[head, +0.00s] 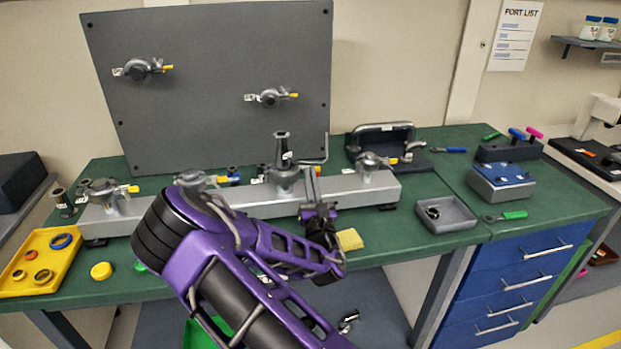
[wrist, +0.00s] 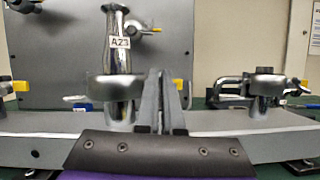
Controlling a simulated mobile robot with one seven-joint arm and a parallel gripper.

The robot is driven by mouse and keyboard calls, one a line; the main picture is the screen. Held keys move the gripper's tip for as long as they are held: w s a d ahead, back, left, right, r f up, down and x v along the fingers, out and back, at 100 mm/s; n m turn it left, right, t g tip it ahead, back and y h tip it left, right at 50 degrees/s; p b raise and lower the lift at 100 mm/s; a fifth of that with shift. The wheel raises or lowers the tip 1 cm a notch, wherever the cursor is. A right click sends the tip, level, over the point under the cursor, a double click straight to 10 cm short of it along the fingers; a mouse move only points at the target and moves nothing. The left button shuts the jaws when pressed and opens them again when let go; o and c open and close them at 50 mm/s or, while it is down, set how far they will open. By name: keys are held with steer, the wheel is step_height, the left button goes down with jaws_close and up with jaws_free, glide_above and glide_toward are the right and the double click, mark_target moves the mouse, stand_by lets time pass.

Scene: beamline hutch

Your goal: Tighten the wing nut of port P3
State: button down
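Several metal clamps with small handles and yellow tips are fitted on ports; no port label reads clearly as P3. In the head view, one clamp is on the panel at upper left (head: 143,69), another on the panel at right (head: 270,97). More sit on the grey beam: at left (head: 104,190), at middle left (head: 195,180), and at right (head: 372,163). A metal tube labelled A23 (wrist: 118,60) stands upright in a further clamp (wrist: 120,112). My gripper (head: 312,186) is in front of the beam, right of that tube; its fingers (wrist: 167,100) look together and empty.
The grey panel (head: 210,130) stands behind the beam (head: 345,189). A yellow tray (head: 20,275) with rings is at left, a grey tray (head: 460,222) at right. A green-handled tool (head: 513,215) lies near the blue drawers (head: 520,275). My arm hides part of the bench front.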

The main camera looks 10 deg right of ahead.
steer(key=m+g+h, duration=0.1)
steer(key=m+g, duration=0.1)
steer(key=m, duration=0.6)
steer(key=m+g+h, duration=0.1)
steer(key=m+g, duration=0.2)
steer(key=m, duration=0.6)
steer(key=f+m+g+h+b, duration=0.1)
steer(key=m+g+h, duration=0.1)
steer(key=m, duration=0.7)
steer(key=shift+d+g, duration=0.2)
steer(key=shift+g, duration=0.1)
steer(key=shift+m, duration=0.4)
steer(key=c, duration=1.3)
jaws_free()
steer(key=shift+s+r, duration=0.1)
